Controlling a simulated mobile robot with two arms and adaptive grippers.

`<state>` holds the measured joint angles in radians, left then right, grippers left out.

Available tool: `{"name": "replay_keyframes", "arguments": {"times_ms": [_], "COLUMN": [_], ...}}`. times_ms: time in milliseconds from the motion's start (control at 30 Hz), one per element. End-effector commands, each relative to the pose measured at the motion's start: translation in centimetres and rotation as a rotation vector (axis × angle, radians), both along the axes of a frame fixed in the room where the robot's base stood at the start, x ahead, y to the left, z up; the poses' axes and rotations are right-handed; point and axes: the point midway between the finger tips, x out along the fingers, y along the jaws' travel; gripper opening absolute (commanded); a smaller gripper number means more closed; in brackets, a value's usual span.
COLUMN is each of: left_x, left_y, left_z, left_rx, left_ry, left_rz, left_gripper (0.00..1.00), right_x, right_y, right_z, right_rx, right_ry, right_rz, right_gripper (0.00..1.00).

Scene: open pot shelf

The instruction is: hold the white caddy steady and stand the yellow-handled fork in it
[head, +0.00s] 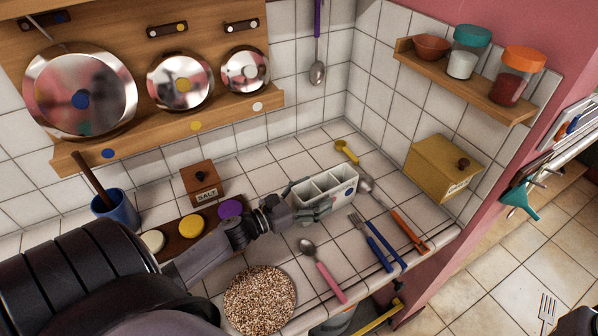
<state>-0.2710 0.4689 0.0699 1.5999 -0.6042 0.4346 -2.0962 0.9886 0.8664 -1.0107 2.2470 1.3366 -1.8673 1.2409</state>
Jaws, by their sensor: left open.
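The white caddy (338,203), with open compartments, stands upright on the tiled counter. My left gripper (307,198) is open at the caddy's left end, with its fingers close around that end; whether they touch it I cannot tell. My right gripper is not clearly visible; a dark shape fills the lower right corner.
A blue-handled fork (372,242), another blue-handled utensil (387,246) and an orange-handled tool (409,231) lie right of the caddy. A pink-handled spoon (323,272) and round speckled mat (260,299) lie in front. A yellow box (443,167) stands at right.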

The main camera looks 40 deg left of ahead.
Motion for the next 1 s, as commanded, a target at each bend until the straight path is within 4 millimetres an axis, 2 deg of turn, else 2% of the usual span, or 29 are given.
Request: {"name": "replay_keyframes", "arguments": {"times_ms": [133, 433, 1000], "left_x": [0.84, 0.94, 0.92], "left_y": [-0.28, -0.33, -0.33], "left_z": [0.05, 0.01, 0.02], "left_rx": [0.001, 0.001, 0.001], "left_ry": [-0.001, 0.000, 0.000], "left_rz": [-0.001, 0.000, 0.000], "left_gripper": [0.75, 0.74, 0.36], "right_x": [0.00, 0.00, 0.01], "right_y": [0.00, 0.00, 0.00], "right_z": [0.03, 0.03, 0.03], "right_rx": [0.000, 0.000, 0.000], "right_ry": [0.000, 0.000, 0.000], "right_rz": [0.000, 0.000, 0.000], "right_gripper": [0.00, 0.00, 0.00]}}
